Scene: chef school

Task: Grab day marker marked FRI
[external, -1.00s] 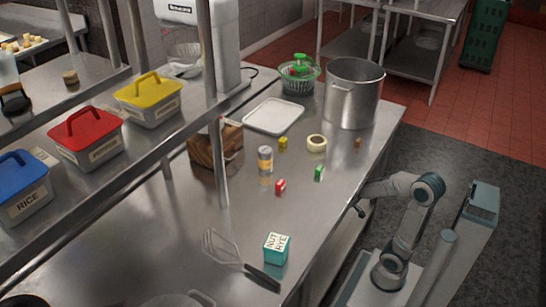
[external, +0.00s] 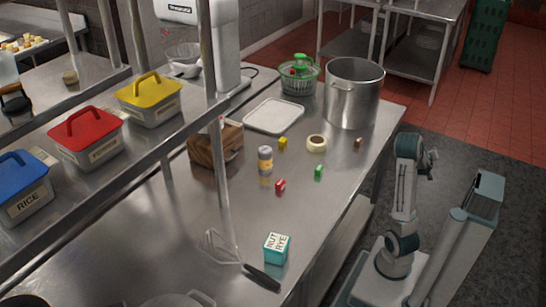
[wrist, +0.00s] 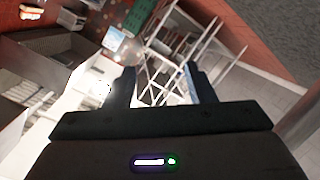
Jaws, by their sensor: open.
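Several small coloured blocks lie on the steel table: a yellow block (external: 283,143), a red block (external: 280,186), a green block (external: 318,172) and a brown block (external: 358,143). They look like day markers, but their lettering is too small to read, so I cannot tell which is FRI. My gripper (external: 430,164) is off the table's right side, raised and away from the blocks. In the wrist view my gripper (wrist: 158,88) is open with nothing between its fingers. That view is tilted toward the far room and shows none of the blocks clearly.
A tape roll (external: 316,144), a can (external: 265,160), a large pot (external: 353,93) and a white tray (external: 274,116) stand around the blocks. A teal box (external: 277,248) and a whisk (external: 262,277) lie nearer. A shelf post (external: 221,165) rises at left.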

